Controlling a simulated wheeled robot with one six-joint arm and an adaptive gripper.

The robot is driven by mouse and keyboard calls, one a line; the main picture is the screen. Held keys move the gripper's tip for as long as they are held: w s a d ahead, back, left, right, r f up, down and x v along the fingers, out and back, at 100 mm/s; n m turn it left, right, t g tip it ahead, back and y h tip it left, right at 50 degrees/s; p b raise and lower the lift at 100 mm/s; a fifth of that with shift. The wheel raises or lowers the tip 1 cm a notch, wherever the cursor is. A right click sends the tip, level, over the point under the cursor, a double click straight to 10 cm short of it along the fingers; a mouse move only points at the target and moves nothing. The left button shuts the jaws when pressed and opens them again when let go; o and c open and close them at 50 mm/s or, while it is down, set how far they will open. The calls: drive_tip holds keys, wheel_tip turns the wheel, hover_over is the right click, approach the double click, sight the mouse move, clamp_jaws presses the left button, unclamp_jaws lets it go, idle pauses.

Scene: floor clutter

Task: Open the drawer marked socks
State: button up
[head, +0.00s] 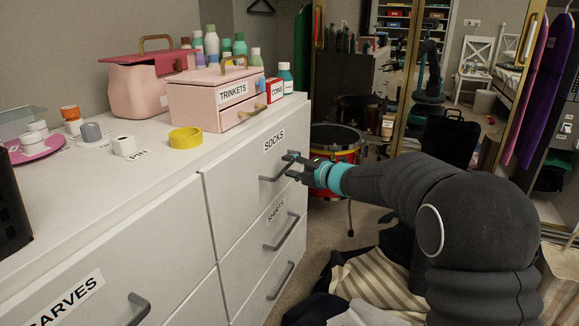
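The white drawer labelled SOCKS (228,200) is the top drawer of the right-hand stack in the dresser. Its front looks flush with the dresser, so it appears closed. Its grey bar handle (272,180) sits below the label. My gripper (290,165), with teal bands behind its dark fingers, reaches in from the right at the handle's right end. The two fingers are spread apart, one above the other. The handle's right end is partly hidden by the fingers, and I cannot tell whether they touch it.
Below is a drawer labelled SHIRTS (245,250); a SCARVES drawer (95,285) is at lower left. A pink TRINKETS box (195,110), yellow ring (185,138) and bottles stand on top. A red drum (340,143) stands behind my gripper. Striped cloth (375,285) covers floor below my arm.

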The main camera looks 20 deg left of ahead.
drive_tip(key=shift+w+a+f, duration=0.1)
drive_tip(key=shift+w+a, duration=0.25)
drive_tip(key=shift+a, duration=0.3)
clamp_jaws()
drive_tip(key=shift+s+d, duration=0.1)
drive_tip(key=shift+d, duration=0.05)
